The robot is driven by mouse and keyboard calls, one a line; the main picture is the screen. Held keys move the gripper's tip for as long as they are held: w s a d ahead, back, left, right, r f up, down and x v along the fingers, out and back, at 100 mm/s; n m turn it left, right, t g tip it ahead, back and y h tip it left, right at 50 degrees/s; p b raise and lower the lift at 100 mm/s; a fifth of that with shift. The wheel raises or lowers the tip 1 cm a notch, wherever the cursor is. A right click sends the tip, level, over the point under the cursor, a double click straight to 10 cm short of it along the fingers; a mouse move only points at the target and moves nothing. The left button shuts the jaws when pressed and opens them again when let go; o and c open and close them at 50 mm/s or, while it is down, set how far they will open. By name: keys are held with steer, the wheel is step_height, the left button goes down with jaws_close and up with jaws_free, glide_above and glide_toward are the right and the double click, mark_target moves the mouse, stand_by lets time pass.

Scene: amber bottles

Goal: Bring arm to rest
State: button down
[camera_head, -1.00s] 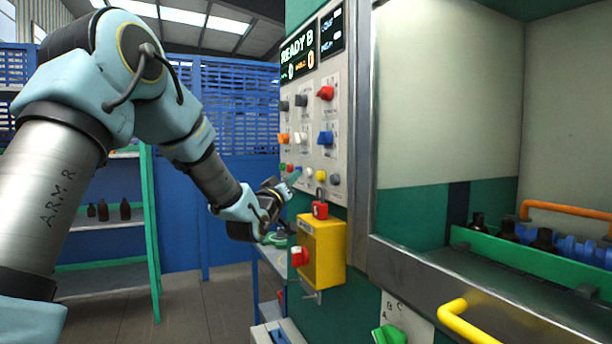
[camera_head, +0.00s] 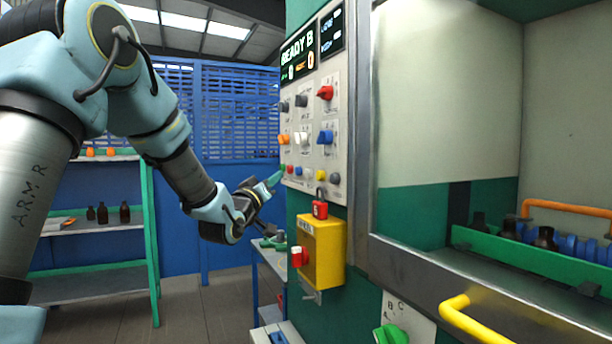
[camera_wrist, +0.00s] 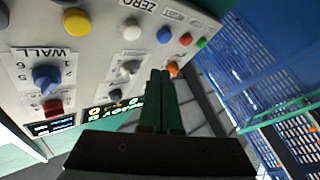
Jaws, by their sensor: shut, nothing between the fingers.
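My arm (camera_head: 180,160) reaches from the left toward the machine's control panel (camera_head: 312,140). My gripper (camera_head: 274,179) has green fingers and is shut and empty. In the head view its tips are just left of the panel's lower row of small buttons. In the wrist view the closed fingers (camera_wrist: 161,100) point up the picture, beside an orange knob (camera_wrist: 172,69). I cannot tell whether the tips touch the panel.
A yellow box (camera_head: 322,250) with a red knob juts out below the panel, under a red padlock (camera_head: 320,208). A yellow handle (camera_head: 470,318) sticks out at lower right. Amber bottles stand behind the green rail (camera_head: 530,258) and on the left shelf (camera_head: 95,227). Floor shows at lower left.

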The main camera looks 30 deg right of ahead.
stand_by(0.4)
steer(key=a+f+n+g+y+p, duration=0.1)
steer(key=a+f+g+y, duration=0.1)
steer(key=a+f+y, duration=0.85)
steer(key=a+f+n+g+y+p, duration=0.1)
steer(key=a+f+y, duration=0.2)
steer(key=a+f, duration=0.8)
steer(key=s+a+f+n+g+y, duration=0.2)
steer(key=s+a+g, duration=0.6)
steer(key=s+a, duration=1.1)
steer(key=shift+a+f+y+p, duration=0.3)
steer(key=shift+a+y, duration=0.55)
steer(key=shift+a, duration=0.2)
